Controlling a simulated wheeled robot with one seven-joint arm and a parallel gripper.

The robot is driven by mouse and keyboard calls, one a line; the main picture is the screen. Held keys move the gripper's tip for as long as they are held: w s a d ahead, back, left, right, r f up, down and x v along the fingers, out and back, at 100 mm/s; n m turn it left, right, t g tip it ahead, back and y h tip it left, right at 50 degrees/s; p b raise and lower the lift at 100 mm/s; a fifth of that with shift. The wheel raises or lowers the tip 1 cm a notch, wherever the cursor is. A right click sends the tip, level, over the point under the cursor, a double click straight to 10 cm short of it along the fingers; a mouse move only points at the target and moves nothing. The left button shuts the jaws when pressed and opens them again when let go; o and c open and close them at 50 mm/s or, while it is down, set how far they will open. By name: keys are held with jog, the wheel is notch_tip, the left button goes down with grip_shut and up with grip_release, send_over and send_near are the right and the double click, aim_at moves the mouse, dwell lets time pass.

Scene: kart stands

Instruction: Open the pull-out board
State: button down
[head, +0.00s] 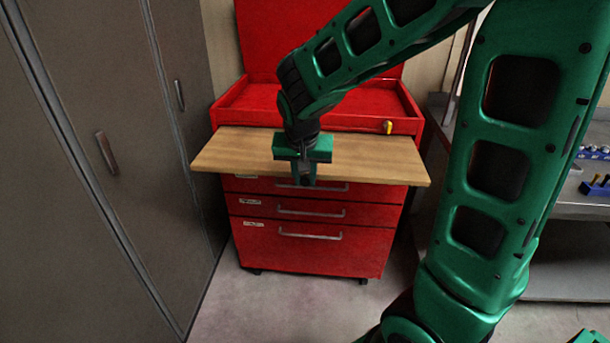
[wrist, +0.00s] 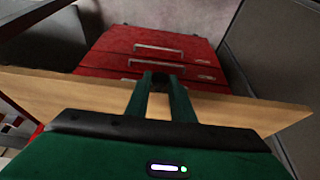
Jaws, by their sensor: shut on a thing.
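The pull-out board (head: 370,160) is a wide wooden slab that sticks out from the front of a red tool cabinet (head: 310,245), below its top tray. My gripper (head: 306,182) is at the middle of the board's front edge and is shut on it. In the wrist view, the board (wrist: 60,95) runs across the picture, and the fingers of my gripper (wrist: 160,80) meet at its edge. The part of the board under my gripper is hidden.
Drawers with metal handles (head: 310,236) are below the board and look shut. Grey lockers (head: 95,130) stand close on the left. A metal bench (head: 580,220) with small items is on the right. The floor (head: 290,300) before the cabinet is clear.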

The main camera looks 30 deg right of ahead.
jog(key=shift+r, duration=0.1)
jog(key=c, duration=1.6)
grip_release()
jog(key=shift+o, duration=0.2)
jog(key=v, duration=1)
jog(key=shift+a+r, duration=0.2)
jog(key=shift+r, duration=0.05)
jog(key=shift+s, duration=0.1)
